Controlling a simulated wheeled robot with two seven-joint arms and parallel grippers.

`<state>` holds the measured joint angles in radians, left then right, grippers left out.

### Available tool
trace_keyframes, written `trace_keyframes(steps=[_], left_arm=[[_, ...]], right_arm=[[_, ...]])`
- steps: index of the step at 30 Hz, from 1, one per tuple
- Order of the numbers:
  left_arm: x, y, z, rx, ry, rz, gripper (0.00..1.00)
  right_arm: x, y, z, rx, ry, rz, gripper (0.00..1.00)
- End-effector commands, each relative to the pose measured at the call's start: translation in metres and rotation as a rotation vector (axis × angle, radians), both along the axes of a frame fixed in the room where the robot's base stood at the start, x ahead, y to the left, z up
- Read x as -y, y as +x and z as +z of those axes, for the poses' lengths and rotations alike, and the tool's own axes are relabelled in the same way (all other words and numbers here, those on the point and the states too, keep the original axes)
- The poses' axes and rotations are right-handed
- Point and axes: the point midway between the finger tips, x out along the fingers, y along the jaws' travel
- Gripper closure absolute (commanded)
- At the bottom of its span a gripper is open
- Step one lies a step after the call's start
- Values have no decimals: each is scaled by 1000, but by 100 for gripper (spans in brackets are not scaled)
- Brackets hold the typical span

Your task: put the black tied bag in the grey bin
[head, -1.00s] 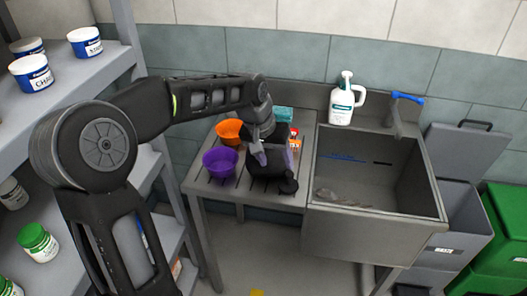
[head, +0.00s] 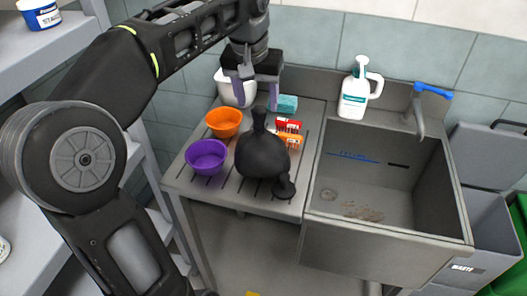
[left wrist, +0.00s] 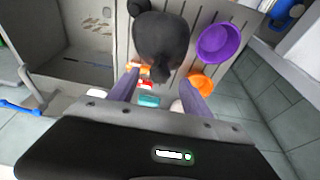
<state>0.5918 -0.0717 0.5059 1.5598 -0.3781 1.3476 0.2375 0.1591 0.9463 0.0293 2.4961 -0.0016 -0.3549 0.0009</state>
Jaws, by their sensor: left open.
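The black tied bag (head: 262,158) stands upright on the slatted drainboard left of the sink, its knot pointing up. It also shows in the left wrist view (left wrist: 162,40). My left gripper (head: 256,97) is open and empty, above and just behind the bag's knot; its two purple fingers hang down apart. In the left wrist view the fingers (left wrist: 160,78) spread on either side of the bag's neck end, with no clear contact. The grey bin (head: 478,226) stands right of the sink, its lid raised at the back and a label on its front. My right gripper is not in view.
Beside the bag are a purple bowl (head: 206,157), an orange bowl (head: 223,123), a white container (head: 228,92), small red-and-orange packets (head: 289,134) and a small black object (head: 284,188). A pump bottle (head: 355,98) and blue-handled tap (head: 420,98) stand behind the sink (head: 385,245).

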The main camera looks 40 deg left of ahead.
Motion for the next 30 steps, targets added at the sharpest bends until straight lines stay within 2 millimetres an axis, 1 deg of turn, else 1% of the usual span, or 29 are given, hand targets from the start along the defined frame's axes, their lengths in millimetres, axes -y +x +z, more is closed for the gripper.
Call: trace_keyframes(steps=[7,15,25,28,30], left_arm=[[0,1,-1,-1,0,0,43],[-2,7,-24,-2,-2,0,43],[-3,8,-27,-1,-1,0,43],[-4,10,-34,-3,-2,0,43],[-5,14,-43,-3,-2,0,43]], right_arm=[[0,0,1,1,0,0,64],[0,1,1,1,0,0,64],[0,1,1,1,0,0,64],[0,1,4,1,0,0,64],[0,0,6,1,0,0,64]])
